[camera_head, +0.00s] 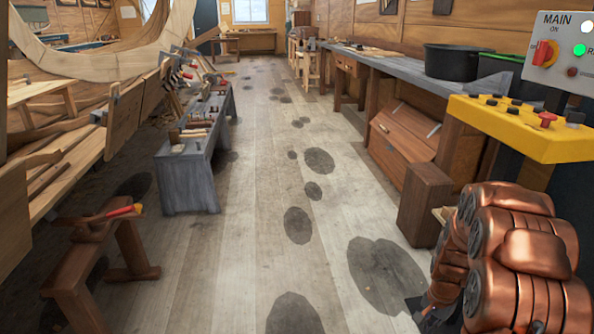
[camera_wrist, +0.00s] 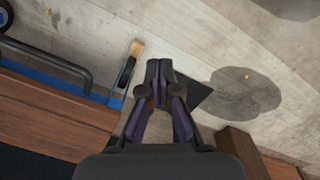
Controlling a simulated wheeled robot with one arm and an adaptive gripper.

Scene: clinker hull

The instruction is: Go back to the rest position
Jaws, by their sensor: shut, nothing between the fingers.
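My gripper (camera_wrist: 159,75) is shut and empty in the wrist view, with its fingertips together above the plank floor. In the head view my copper-coloured arm is folded at the lower right. A dark part at its lower end, by the picture's bottom edge, may be the gripper, but its fingers cannot be made out there.
A wooden box (camera_head: 425,204) and a yellow control panel (camera_head: 520,126) stand close to my arm. A grey bench with tools (camera_head: 187,182) and a wooden trestle (camera_head: 92,258) are on the left. The stained floor aisle (camera_head: 258,200) between is clear.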

